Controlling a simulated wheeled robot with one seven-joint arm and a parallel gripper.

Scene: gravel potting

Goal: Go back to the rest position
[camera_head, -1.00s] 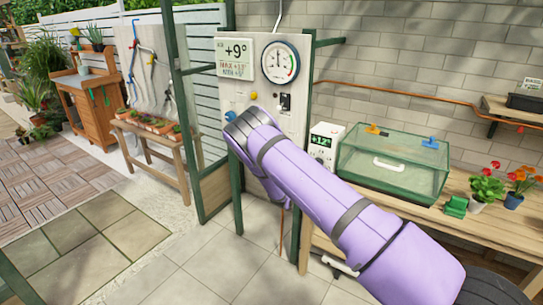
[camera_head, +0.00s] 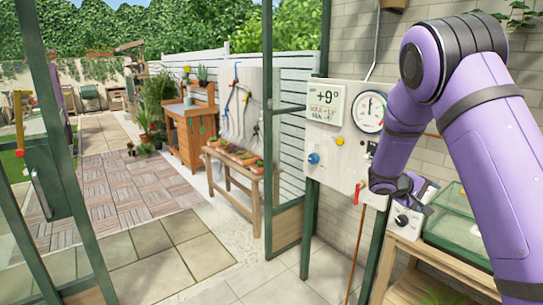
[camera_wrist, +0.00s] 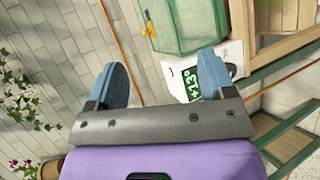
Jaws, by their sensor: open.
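My purple arm is raised and folded on the right side of the head view. My gripper (camera_head: 418,205) hangs low in front of the bench, near the white thermostat box (camera_head: 403,219). In the wrist view my gripper (camera_wrist: 163,86) shows two blue fingers set wide apart with nothing between them. The white box with its green digital display (camera_wrist: 207,77) shows behind the right finger in that view.
A control panel (camera_head: 326,150) with a dial and knobs stands beside my gripper. The green glass case (camera_head: 458,226) sits on the wooden bench (camera_head: 400,262). A green door frame (camera_head: 62,190) stands at left. Open paving (camera_head: 160,255) lies between.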

